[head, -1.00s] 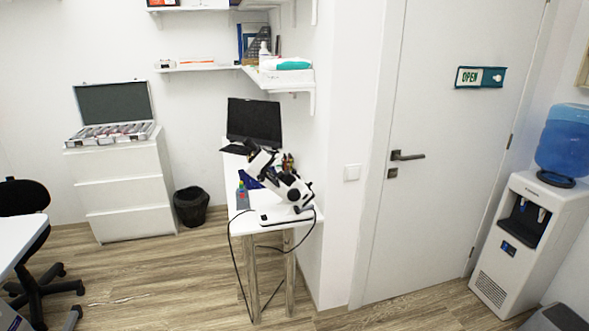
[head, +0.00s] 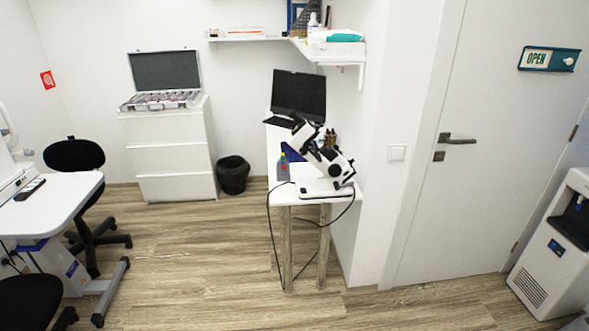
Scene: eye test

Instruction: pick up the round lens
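I cannot make out a single round lens in the head view. An open case (head: 164,80) with a dark lid lining stands on the white drawer unit at the back left. Rows of small items (head: 162,100) lie in it, too small to tell apart. Neither of my grippers is in view.
A narrow white table (head: 283,180) holds a laptop (head: 299,94), a microscope-like device (head: 322,158) and a bottle (head: 283,167). Cables hang below it. A bin (head: 233,175), chairs (head: 75,154) and a white desk (head: 50,200) stand around open wooden floor (head: 190,260).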

